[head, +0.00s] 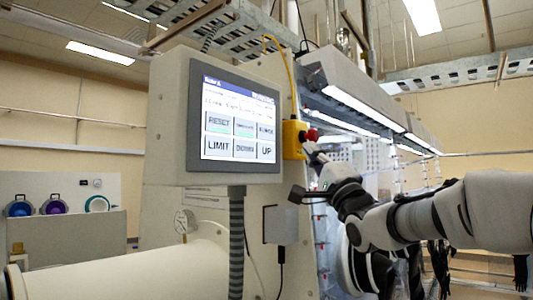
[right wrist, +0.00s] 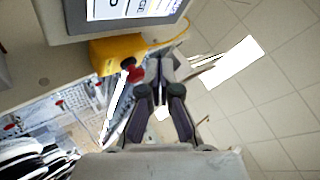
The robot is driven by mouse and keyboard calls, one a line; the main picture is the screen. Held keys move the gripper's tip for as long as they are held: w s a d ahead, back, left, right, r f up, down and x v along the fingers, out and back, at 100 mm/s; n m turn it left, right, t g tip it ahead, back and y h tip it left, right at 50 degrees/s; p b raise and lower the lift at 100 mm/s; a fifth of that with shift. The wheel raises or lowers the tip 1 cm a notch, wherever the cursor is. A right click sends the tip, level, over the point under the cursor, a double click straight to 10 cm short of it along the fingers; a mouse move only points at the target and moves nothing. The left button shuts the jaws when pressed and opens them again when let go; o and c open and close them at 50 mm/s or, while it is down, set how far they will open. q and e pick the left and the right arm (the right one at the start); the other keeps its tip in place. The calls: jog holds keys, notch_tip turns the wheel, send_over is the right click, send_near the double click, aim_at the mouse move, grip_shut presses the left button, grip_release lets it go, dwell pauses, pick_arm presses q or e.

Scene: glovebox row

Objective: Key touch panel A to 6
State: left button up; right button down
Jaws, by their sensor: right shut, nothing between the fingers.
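The touch panel (head: 188,125) is a grey box with a lit screen, left of centre in the head view. Its blue title bar seems to end in A. The screen (head: 240,119) has small lines of text, too fine to read, above two rows of keys. RESET, LIMIT and UP are legible. In the right wrist view the panel's edge (right wrist: 65,26) and part of its screen show at the top. My right gripper (head: 310,150) is shut and empty, apart from the screen, to its right near the yellow box. It also shows in the right wrist view (right wrist: 160,68). My left gripper is out of view.
A yellow box (head: 290,140) with a red button (head: 312,134) sits right beside the panel, close to my right gripper. A ribbed conduit (head: 237,240) hangs below the panel. A gauge (head: 185,221) is at lower left. The space before the screen is clear.

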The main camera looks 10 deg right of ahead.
aim_at(266, 151)
jog(key=w+a+p, duration=0.2)
jog(key=w, duration=0.1)
jog(key=w+a+p, duration=0.3)
jog(key=shift+w+a+r, duration=0.1)
jog(key=shift+a+r, duration=0.1)
jog(key=shift+w, duration=0.1)
jog(key=shift+f, duration=0.1)
dwell(1.2)
jog(key=shift+w+a, duration=0.3)
jog(key=shift+w, duration=0.05)
